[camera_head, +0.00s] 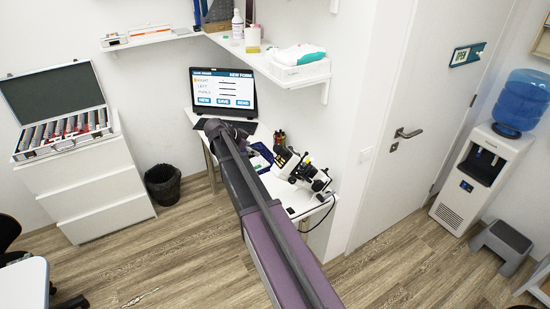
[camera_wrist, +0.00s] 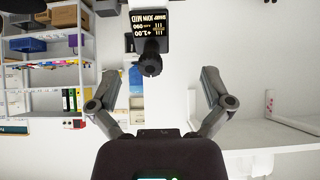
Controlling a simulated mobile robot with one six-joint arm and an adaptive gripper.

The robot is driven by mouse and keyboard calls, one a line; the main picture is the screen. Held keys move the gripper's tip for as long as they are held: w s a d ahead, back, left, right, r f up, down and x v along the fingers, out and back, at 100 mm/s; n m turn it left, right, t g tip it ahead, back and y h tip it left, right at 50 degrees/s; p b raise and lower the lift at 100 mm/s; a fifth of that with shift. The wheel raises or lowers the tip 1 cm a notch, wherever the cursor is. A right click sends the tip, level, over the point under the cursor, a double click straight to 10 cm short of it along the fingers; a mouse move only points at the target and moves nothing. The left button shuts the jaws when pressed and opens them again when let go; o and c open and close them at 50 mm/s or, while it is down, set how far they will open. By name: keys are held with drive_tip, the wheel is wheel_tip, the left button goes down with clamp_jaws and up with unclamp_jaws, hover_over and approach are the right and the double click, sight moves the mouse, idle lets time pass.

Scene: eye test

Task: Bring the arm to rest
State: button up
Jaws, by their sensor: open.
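My purple and dark grey arm (camera_head: 262,205) reaches from the bottom of the head view up over the white desk, and its far end is in front of the laptop (camera_head: 223,92). The gripper itself cannot be made out in the head view. In the wrist view my gripper (camera_wrist: 159,80) is open, with its two grey fingers wide apart. Between and beyond the fingertips is a black knob-like part (camera_wrist: 148,58) below a black label with pale print (camera_wrist: 149,20). Neither finger touches it, and I see nothing held.
A black and white microscope-like instrument (camera_head: 304,172) stands on the desk right of my arm. A shelf (camera_head: 262,58) with bottles and a box hangs above. A drawer cabinet (camera_head: 92,190) with an open lens case (camera_head: 65,133) and a bin (camera_head: 163,186) are left. Floor in front is clear.

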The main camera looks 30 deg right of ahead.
drive_tip(key=p+v, duration=0.3)
drive_tip(key=v, duration=0.3)
drive_tip(key=shift+p, duration=0.3)
idle(0.4)
drive_tip(key=s+a+f+n+y+b, duration=0.3)
drive_tip(key=s+f+n, duration=0.3)
drive_tip(key=s, duration=0.2)
drive_tip(key=s+a+f+n+y+b, duration=0.3)
drive_tip(key=s+a+f+n+b, duration=0.2)
drive_tip(key=s, duration=0.4)
drive_tip(key=s+a+f+n+y+b, duration=0.3)
drive_tip(key=s+a+f+n+b, duration=0.1)
drive_tip(key=s+a+f+n, duration=0.2)
drive_tip(key=s+f, duration=0.1)
drive_tip(key=s, duration=0.1)
drive_tip(key=shift+s+n+b, duration=0.3)
drive_tip(key=shift+b, duration=0.05)
